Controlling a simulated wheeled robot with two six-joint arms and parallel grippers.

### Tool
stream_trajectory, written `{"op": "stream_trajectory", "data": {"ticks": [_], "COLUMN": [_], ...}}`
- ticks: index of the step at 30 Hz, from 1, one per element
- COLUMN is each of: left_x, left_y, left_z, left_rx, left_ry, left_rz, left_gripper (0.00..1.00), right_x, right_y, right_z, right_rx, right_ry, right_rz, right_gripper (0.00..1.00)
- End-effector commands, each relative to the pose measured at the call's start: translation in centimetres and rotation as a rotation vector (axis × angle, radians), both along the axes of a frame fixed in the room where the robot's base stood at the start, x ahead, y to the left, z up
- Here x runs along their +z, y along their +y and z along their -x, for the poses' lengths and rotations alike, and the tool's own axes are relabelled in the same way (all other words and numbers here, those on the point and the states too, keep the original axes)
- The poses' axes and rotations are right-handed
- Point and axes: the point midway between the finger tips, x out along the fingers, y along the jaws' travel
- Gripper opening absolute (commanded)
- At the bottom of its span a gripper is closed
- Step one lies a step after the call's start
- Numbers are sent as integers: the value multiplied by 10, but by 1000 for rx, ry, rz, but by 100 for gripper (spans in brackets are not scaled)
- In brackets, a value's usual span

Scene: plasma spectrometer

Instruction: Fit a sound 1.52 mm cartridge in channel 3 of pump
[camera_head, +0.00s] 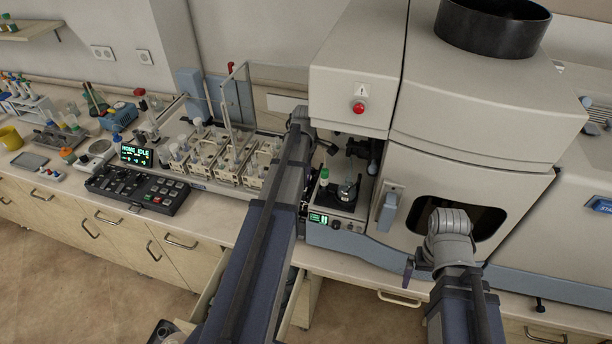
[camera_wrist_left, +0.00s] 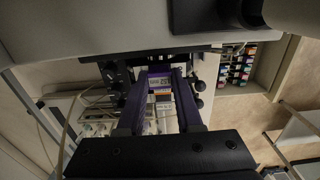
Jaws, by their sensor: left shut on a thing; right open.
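My right gripper (camera_head: 408,271) is open and empty before the spectrometer.
A lit display (camera_head: 136,156) and a dark keypad (camera_head: 138,190) stand left of the pump. The spectrometer (camera_head: 470,125) fills the right side. A drawer with several coloured pieces (camera_wrist_left: 238,66) stands open below. Glassware and trays crowd the left bench.

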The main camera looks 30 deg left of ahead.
Motion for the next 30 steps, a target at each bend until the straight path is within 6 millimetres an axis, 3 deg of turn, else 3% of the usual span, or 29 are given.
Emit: {"op": "stream_trajectory", "data": {"ticks": [30], "left_x": [-16], "left_y": [0], "left_z": [0], "left_rx": [0], "left_ry": [0], "left_rz": [0], "left_gripper": [0], "right_x": [-16], "right_y": [0], "right_z": [0], "right_rx": [0], "right_ry": [0], "right_rz": [0], "right_gripper": [100]}}
